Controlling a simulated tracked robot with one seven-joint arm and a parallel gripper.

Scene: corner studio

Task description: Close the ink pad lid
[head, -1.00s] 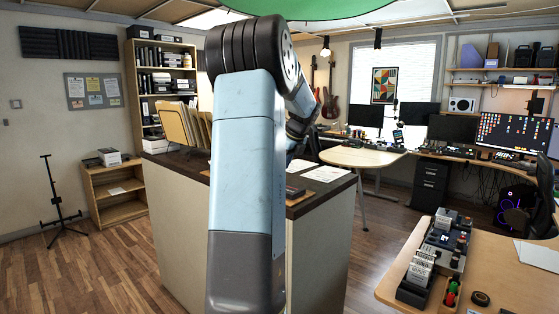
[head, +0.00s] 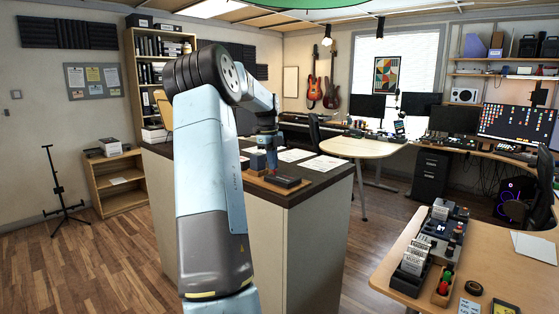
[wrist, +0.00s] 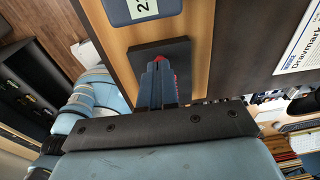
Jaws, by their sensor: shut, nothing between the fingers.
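The ink pad (head: 284,181) is a small dark, flat box near the front of the dark counter top. In the wrist view a dark plate (wrist: 181,57), apparently part of it, lies on a wooden tray right behind my fingertips. I cannot tell how far its lid stands open. My gripper (head: 273,174) points down beside the pad, shut and empty. In the wrist view my gripper (wrist: 158,63) shows blue fingers together, with red by the tips. The fingers hide part of the plate; contact is unclear.
A dark blue block (wrist: 130,9) with a white number label sits beside the plate on the wooden tray (wrist: 204,40). White papers (head: 322,163) lie on the counter (head: 330,177) behind. A round-ended pale table (head: 350,147) stands beyond, and a desk with devices is at right.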

